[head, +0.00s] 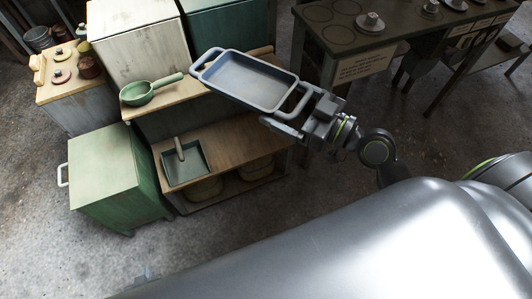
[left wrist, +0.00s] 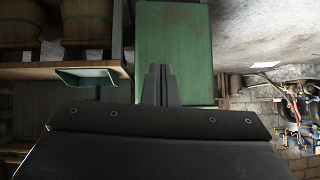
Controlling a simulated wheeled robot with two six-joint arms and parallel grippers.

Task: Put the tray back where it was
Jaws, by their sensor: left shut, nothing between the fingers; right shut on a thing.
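A blue-grey tray (head: 245,82) with a loop handle at each end is in the head view, empty inside. My right gripper (head: 299,112) is shut on its near right handle and holds it in front of the wooden shelf unit (head: 225,135). I cannot tell whether the tray touches the unit's upper edge. My left gripper (left wrist: 158,85) is shut and empty in the left wrist view, in front of a green cabinet (left wrist: 174,40). In the head view only a small grey part at the bottom left may belong to it.
A green square pan (head: 200,158) with a scoop handle lies on the lower shelf. A green ladle-like pan (head: 137,94) sits on the upper ledge. A green cabinet (head: 105,180) stands left, a dark bench (head: 350,40) at the upper right. Open floor lies left.

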